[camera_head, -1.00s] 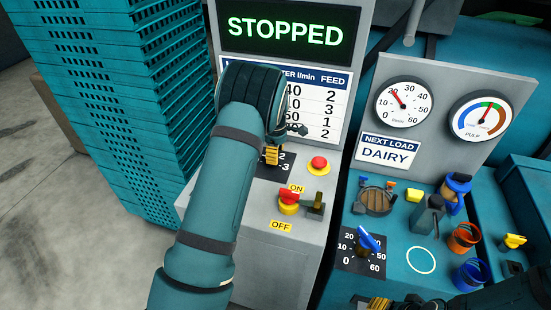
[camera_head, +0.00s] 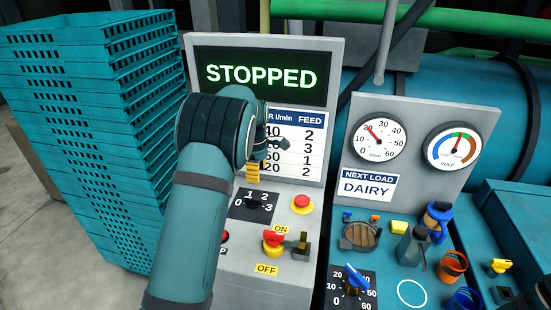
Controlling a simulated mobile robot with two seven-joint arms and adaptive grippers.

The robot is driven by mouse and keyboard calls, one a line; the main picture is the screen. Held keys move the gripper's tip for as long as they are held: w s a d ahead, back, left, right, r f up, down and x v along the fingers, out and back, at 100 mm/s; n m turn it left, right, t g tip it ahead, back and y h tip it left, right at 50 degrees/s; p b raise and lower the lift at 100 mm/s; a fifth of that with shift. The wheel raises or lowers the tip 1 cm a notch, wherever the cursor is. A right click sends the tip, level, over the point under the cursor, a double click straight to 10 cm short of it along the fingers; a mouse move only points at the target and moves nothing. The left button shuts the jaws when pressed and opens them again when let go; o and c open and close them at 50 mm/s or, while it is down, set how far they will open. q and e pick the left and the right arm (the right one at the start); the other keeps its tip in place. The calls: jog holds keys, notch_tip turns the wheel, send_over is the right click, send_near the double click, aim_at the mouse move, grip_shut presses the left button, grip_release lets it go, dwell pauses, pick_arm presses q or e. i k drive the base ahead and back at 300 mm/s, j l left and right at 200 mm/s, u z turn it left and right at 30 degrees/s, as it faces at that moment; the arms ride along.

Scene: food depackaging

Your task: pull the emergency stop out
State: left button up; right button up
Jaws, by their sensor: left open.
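The emergency stop (camera_head: 302,203) is a red mushroom button on a yellow ring, on the sloping grey panel below the feed table. Whether it is pressed in or out cannot be told. My left gripper (camera_head: 268,160) is open, up and to the left of the button and apart from it, in front of the feed table. The forearm and wrist hide part of the gripper.
Below the button are a red and yellow ON/OFF switch (camera_head: 274,240) and a lever (camera_head: 302,246). A black selector knob (camera_head: 254,201) sits to its left. The screen (camera_head: 262,77) reads STOPPED. Stacked teal crates (camera_head: 90,140) stand left; dials and small cups fill the right console.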

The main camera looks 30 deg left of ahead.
aim_at(301, 201)
jog(key=k, duration=1)
